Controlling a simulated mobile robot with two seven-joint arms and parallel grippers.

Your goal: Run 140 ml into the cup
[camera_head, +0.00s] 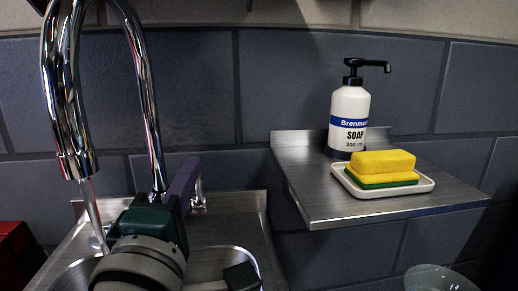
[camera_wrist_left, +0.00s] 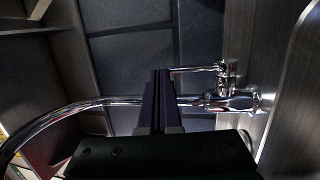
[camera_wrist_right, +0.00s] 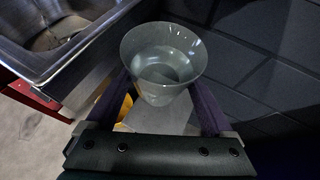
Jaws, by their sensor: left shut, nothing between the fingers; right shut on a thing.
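The chrome tap (camera_head: 66,110) arches over the sink at the left of the head view. A thin clear stream of water (camera_head: 93,212) falls from its spout. My left gripper (camera_head: 190,172) is shut and empty, close beside the tap's lever (camera_head: 198,190). In the left wrist view the shut fingers (camera_wrist_left: 162,74) stand in front of the tap's pipe, with the lever (camera_wrist_left: 205,69) just to the right. The clear cup (camera_wrist_right: 163,65) is upright between the fingers of my right gripper (camera_wrist_right: 160,88). The cup's rim (camera_head: 437,275) shows at the head view's lower right, away from the stream. Its fill level is unclear.
A steel shelf (camera_head: 345,210) holds a soap bottle (camera_head: 348,115) and a yellow and green sponge (camera_head: 383,168) on a white dish (camera_head: 425,186). The sink (camera_head: 232,256) lies below the tap. In the right wrist view the sink's edge (camera_wrist_right: 85,62) is left of the cup.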

